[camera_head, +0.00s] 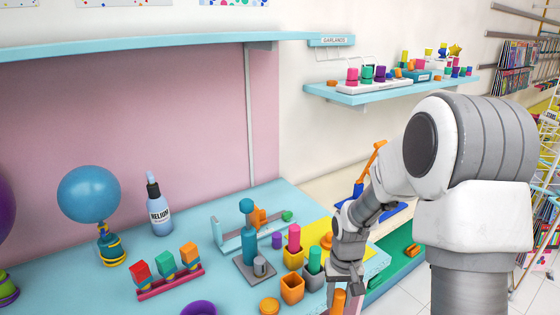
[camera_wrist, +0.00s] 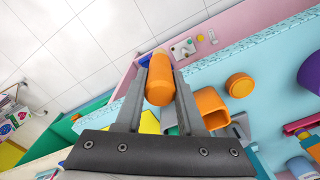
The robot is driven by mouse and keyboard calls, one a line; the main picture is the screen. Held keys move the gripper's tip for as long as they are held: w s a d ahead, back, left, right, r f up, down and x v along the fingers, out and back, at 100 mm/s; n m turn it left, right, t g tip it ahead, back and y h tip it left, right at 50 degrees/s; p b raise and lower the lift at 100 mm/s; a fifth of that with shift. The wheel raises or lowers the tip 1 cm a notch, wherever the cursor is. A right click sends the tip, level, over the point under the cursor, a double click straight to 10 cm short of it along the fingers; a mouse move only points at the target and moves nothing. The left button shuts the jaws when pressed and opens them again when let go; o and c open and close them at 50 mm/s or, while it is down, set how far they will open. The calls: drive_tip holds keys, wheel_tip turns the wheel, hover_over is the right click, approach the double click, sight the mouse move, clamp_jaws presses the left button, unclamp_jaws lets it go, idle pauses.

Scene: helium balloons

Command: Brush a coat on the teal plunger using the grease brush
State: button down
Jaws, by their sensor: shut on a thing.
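My gripper (camera_head: 345,285) hangs over the front right part of the blue table. It is shut on an orange rounded handle, which I take to be the grease brush (camera_head: 338,302). In the wrist view the brush (camera_wrist: 160,80) sits between the two fingers; its bristles cannot be made out. The teal plunger (camera_head: 247,206), with a round knob on top, stands upright on a pump with a grey base, left of my gripper and apart from it. I cannot tell whether any coat is on it.
An empty orange square cup (camera_head: 292,289) stands just left of my gripper. A yellow cup (camera_head: 293,258) with a pink cylinder and a grey cup (camera_head: 313,279) with a green one stand behind it. A helium bottle (camera_head: 158,208), a balloon (camera_head: 89,194) and a pink block rack (camera_head: 171,283) are further left.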

drive_tip(key=c, duration=1.1)
unclamp_jaws()
clamp_jaws()
